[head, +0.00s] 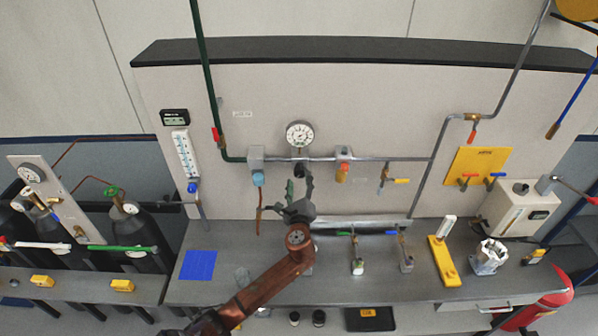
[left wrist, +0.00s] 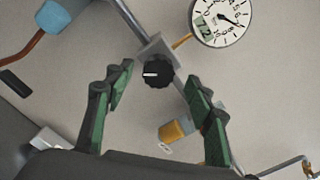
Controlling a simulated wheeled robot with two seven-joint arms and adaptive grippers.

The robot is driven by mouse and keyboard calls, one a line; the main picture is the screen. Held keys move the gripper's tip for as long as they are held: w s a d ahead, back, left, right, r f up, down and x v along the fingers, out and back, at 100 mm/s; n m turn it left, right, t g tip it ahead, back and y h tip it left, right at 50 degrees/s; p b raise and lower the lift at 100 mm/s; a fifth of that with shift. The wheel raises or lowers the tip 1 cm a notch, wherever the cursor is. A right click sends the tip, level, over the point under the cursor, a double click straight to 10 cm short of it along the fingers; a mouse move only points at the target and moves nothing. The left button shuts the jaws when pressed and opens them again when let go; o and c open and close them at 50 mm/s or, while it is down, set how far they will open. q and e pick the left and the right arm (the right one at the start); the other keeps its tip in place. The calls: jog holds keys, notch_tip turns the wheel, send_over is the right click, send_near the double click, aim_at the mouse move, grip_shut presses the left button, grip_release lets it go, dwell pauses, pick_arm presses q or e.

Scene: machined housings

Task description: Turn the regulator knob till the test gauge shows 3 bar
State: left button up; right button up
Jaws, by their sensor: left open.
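The test gauge (head: 299,134) is a round white dial on the wall pipe. The regulator knob (left wrist: 158,74) is black and ribbed with a white mark pointing left, below a grey block. In the head view the knob (head: 299,171) is partly hidden by my gripper. My left gripper (head: 299,184) is open, its green-padded fingers (left wrist: 160,92) on either side of the knob and apart from it.
A blue-capped fitting (head: 258,178) and an orange-bodied fitting (head: 342,172) flank the knob on the pipe (head: 390,159). The bench (head: 300,278) below holds a blue mat (head: 199,265), valves and a yellow stand (head: 443,262). Gas cylinders (head: 130,225) stand at left.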

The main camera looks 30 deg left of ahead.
aim_at(299, 174)
pick_arm(q)
jog(key=p+x, duration=0.1)
jog(key=x, duration=0.4)
jog(key=shift+w+a, duration=0.15)
jog(key=shift+w, duration=0.05)
jog(key=shift+f, duration=0.1)
jog(key=shift+c, duration=0.6)
jog(key=c, duration=1.1)
jog(key=shift+o, duration=0.2)
